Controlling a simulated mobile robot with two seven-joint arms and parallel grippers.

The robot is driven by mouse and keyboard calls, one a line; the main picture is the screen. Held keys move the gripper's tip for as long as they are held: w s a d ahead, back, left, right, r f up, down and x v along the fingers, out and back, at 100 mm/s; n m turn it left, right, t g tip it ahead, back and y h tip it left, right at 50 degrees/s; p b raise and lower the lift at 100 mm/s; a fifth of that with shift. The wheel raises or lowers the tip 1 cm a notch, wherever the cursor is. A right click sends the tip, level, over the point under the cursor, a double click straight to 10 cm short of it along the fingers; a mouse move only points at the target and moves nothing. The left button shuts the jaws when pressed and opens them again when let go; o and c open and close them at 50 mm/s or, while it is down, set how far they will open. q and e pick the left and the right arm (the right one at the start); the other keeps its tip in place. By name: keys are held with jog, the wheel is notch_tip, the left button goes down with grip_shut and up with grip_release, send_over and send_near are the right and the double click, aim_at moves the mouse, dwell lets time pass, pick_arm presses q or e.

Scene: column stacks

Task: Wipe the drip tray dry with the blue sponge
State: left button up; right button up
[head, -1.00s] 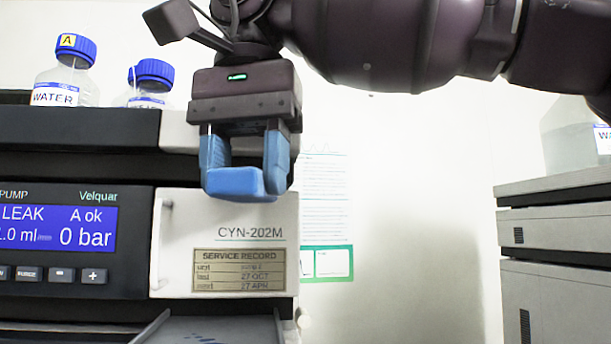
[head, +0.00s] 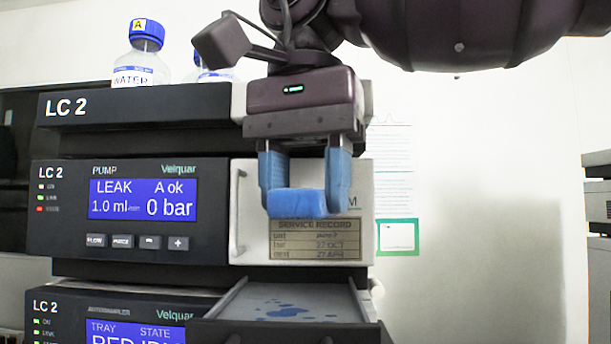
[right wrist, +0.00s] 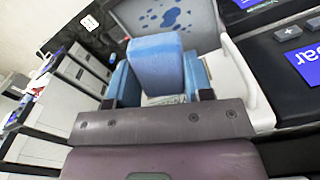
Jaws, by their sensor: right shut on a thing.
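The blue sponge (head: 296,203) is held between the blue fingers of my right gripper (head: 305,185), which is shut on it. It hangs in front of the white module door, above the drip tray. The sponge also fills the middle of the right wrist view (right wrist: 155,62). The grey drip tray (head: 340,304) is pulled out below, with several blue wet spots (head: 285,309) on its floor. The spots also show beyond the sponge in the right wrist view (right wrist: 172,14). The sponge is apart from the tray. My left gripper is not in view.
The pump module (head: 140,250) shows "LEAK" on its display, left of the door. A door handle (head: 240,215) stands out near the gripper. Bottles with blue caps (head: 140,60) stand on top.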

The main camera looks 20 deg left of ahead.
aim_at(281, 313)
pick_arm(q)
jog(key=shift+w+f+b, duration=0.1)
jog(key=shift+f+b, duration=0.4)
jog(key=shift+b, duration=0.3)
pick_arm(e)
jog(key=shift+f, duration=1.6)
pick_arm(q)
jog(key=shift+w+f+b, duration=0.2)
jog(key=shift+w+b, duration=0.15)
jog(key=shift+b, duration=0.25)
pick_arm(e)
jog(key=shift+f, duration=1.4)
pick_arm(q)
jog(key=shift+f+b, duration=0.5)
pick_arm(e)
jog(key=shift+f, duration=1.05)
jog(key=shift+a, duration=0.1)
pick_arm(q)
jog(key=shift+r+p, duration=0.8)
pick_arm(e)
jog(key=shift+s+a+r, duration=0.1)
jog(key=shift+s+a, duration=0.1)
jog(key=shift+a, duration=0.4)
jog(key=shift+s+a+r, duration=0.1)
jog(key=shift+s+a, duration=0.1)
jog(key=shift+a, duration=0.35)
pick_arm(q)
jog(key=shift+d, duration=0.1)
pick_arm(e)
jog(key=shift+d, duration=0.15)
